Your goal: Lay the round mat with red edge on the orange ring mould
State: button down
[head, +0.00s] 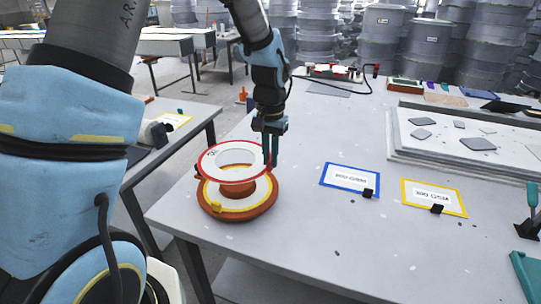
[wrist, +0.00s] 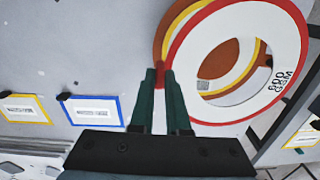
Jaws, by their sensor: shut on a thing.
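The round mat with red edge (head: 209,163) is a white ring marked "600 GSM". My gripper (head: 270,163) is shut on its right edge and holds it roughly level above the orange ring mould (head: 238,213). The mould stands near the table's left edge, and a yellow-edged mat (head: 226,206) lies on it. In the wrist view, the red-edged mat (wrist: 287,35) is off to the right of the fingertips (wrist: 159,80). Orange mould and yellow edge show through its hole and past its left side. The held mat hides part of the mould.
A blue-framed card (head: 349,178) and a yellow-framed card (head: 433,197), each with a black clip, lie to the right on the grey table (head: 310,235). A pale tray (head: 465,150) with grey pieces lies at the back right. The table around the mould is clear.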

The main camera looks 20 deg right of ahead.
jog(key=shift+f+b, duration=2.9)
jog(key=shift+f, duration=2.15)
jog(key=c, duration=0.8)
grip_release()
jog(key=shift+r, duration=0.15)
notch_tip(320, 180, up, 11)
jog(key=shift+f+b, duration=0.2)
jog(key=shift+b, duration=1)
